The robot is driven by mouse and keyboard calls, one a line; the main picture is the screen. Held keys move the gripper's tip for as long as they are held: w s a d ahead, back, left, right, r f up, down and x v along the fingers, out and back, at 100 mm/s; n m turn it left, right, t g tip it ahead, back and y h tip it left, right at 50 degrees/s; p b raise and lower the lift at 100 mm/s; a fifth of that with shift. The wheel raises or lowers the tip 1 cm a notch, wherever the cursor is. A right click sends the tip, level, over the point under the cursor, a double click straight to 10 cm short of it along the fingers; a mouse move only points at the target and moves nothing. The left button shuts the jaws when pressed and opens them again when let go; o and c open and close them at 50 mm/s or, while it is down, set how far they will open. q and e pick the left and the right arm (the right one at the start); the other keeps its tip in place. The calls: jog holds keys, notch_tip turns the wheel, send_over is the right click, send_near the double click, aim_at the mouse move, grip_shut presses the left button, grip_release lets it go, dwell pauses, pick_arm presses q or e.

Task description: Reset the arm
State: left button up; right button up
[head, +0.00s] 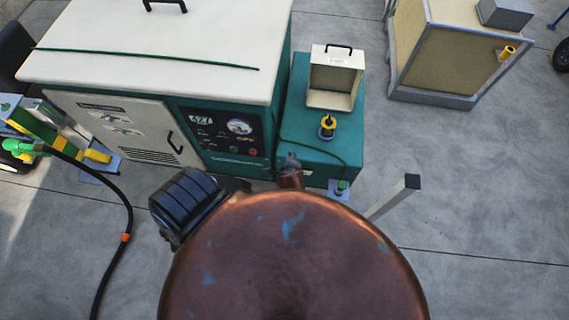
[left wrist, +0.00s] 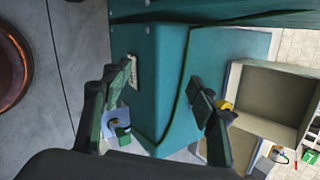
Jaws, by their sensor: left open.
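My left gripper (left wrist: 163,80) shows in the left wrist view, its two dark fingers spread wide apart. It is open and nothing is gripped between the fingers. Behind the fingers is the teal box (left wrist: 160,45), with a thin dark green cord running down it in the gap between them. I cannot make out the left gripper in the head view. A black ribbed block (head: 185,205) stands in front of the cabinet there, and I cannot tell what it belongs to. My right gripper is in neither view.
A white-topped teal cabinet (head: 160,50) stands at upper left, beside the lower teal box (head: 320,130) bearing an open cream case (head: 336,75) and a yellow-black fitting (head: 327,127). A black hose (head: 130,195) hangs at left. A tan crate (head: 450,55) stands upper right. Floor at right is mostly clear.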

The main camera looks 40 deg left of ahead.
pick_arm(q)
jog(key=shift+s+a+r+n, duration=0.1)
jog(key=shift+s+a+n, duration=0.1)
jog(key=shift+s+n, duration=0.4)
jog(key=shift+w, duration=0.1)
